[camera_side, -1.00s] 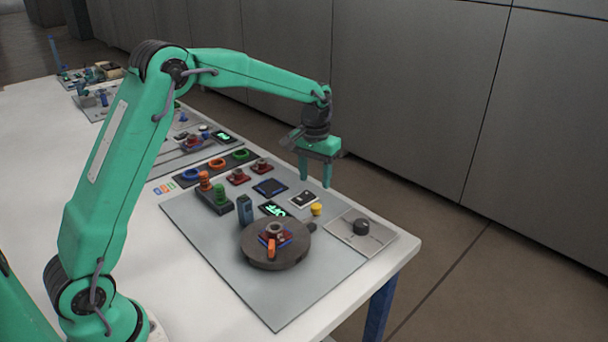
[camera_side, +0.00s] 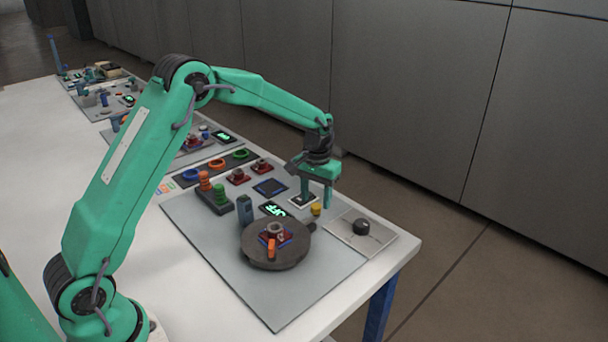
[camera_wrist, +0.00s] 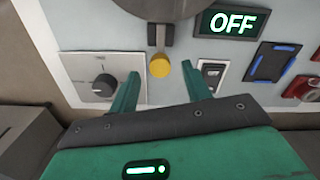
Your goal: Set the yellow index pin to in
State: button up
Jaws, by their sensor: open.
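The yellow index pin (camera_side: 316,209) has a round yellow knob and stands at the edge of the dark round turntable (camera_side: 262,258). In the wrist view the yellow knob (camera_wrist: 161,67) sits at the end of a dark block beside the turntable (camera_wrist: 165,8). My gripper (camera_side: 317,204) is open and low over the panel, close to the pin. In the wrist view my two green fingers (camera_wrist: 163,84) stand apart, with the knob showing between them, a little beyond the tips.
A black dial (camera_side: 361,227) on a plate is to the right of the pin. A white switch (camera_wrist: 212,72) and a display reading OFF (camera_wrist: 232,22) are nearby. A blue-grey upright block (camera_side: 245,210) stands left of the turntable. The panel's front left is clear.

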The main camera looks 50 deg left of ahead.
jog(key=shift+f, duration=1.2)
grip_shut()
